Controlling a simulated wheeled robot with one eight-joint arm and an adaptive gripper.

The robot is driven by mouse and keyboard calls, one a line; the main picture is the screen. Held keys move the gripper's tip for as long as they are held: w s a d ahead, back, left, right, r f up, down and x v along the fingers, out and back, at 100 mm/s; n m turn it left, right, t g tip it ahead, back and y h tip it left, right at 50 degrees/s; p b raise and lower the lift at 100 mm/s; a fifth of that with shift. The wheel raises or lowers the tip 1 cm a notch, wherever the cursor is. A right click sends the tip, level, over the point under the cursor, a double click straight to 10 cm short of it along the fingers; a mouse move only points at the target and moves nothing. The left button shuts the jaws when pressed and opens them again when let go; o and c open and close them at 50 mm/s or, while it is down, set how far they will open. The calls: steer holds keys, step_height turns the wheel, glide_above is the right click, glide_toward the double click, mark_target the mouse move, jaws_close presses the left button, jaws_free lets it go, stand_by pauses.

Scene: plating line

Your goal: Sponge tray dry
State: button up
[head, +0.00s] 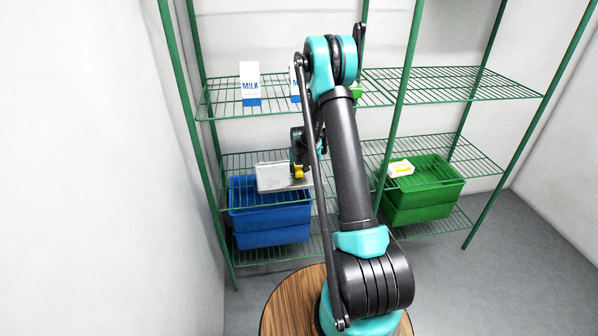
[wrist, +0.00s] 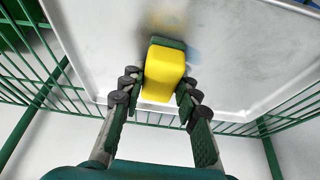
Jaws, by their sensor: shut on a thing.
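A yellow sponge with a dark green face (wrist: 164,72) is held between the fingers of my gripper (wrist: 160,98) in the wrist view. The gripper is shut on it. The sponge lies over a silver metal tray (wrist: 90,30); whether it touches the surface I cannot tell. In the head view the tray (head: 272,178) rests on the middle wire shelf at the left, and the sponge (head: 299,173) shows at its right part, below my gripper (head: 299,166). My arm hides part of the shelf beside the tray.
Milk cartons, one clear at the left (head: 250,84), stand on the upper shelf. A blue crate (head: 270,222) sits below the tray. A green crate (head: 428,190) is at the right, with a small white and yellow item (head: 401,168) above it. Green rack posts stand close by.

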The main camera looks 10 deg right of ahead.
steer(key=shift+a, duration=1.9)
steer(key=shift+w, duration=0.65)
steer(key=shift+d, duration=2.1)
steer(key=shift+r, duration=0.1)
